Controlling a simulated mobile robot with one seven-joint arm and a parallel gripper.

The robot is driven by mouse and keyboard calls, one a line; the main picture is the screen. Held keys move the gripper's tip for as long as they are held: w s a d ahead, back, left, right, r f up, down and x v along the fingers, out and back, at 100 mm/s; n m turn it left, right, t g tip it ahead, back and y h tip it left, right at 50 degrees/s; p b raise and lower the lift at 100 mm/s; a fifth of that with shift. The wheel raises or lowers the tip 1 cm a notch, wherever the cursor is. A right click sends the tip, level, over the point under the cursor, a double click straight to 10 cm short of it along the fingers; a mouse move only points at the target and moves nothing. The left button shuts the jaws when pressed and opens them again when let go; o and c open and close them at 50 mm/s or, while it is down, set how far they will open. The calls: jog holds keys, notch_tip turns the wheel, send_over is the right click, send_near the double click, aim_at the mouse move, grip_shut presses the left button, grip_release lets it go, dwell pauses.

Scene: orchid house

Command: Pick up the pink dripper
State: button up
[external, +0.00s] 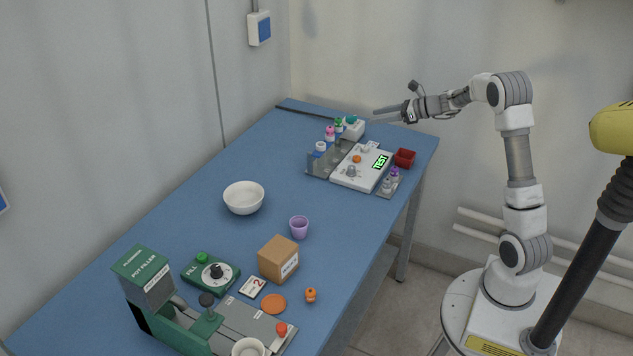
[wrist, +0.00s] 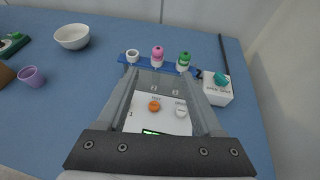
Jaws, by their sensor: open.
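The pink dripper (external: 330,132) stands upright in a rack at the far end of the blue table. In the wrist view the pink dripper (wrist: 157,54) stands between an empty-looking white ring (wrist: 132,56) and a green dripper (wrist: 184,60). My gripper (external: 374,115) is open and empty, above and to the right of the rack in the external view. In the wrist view my gripper (wrist: 163,76) has its two fingers spread, with the pink dripper beyond the tips and not between them.
A white test panel (external: 354,178) with an orange knob lies in front of the rack. A white box (wrist: 218,90) with a teal knob is beside it. A red bin (external: 404,158), white bowl (external: 244,198) and purple cup (external: 299,227) stand apart. The table's middle left is clear.

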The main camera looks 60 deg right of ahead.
notch_tip(320, 180, down, 2)
jog(key=b, duration=0.1)
send_near(330, 125)
jog(key=w+f, duration=0.3)
jog(key=w, duration=0.1)
jog(key=shift+a+b+x, duration=0.15)
jog(key=shift+b+x, duration=0.15)
jog(key=shift+x, duration=1.1)
jog(key=shift+a+b+x, duration=0.1)
jog(key=shift+b+x, duration=0.2)
jog(key=shift+x, duration=1.05)
jog(key=shift+r, duration=0.15)
grip_shut()
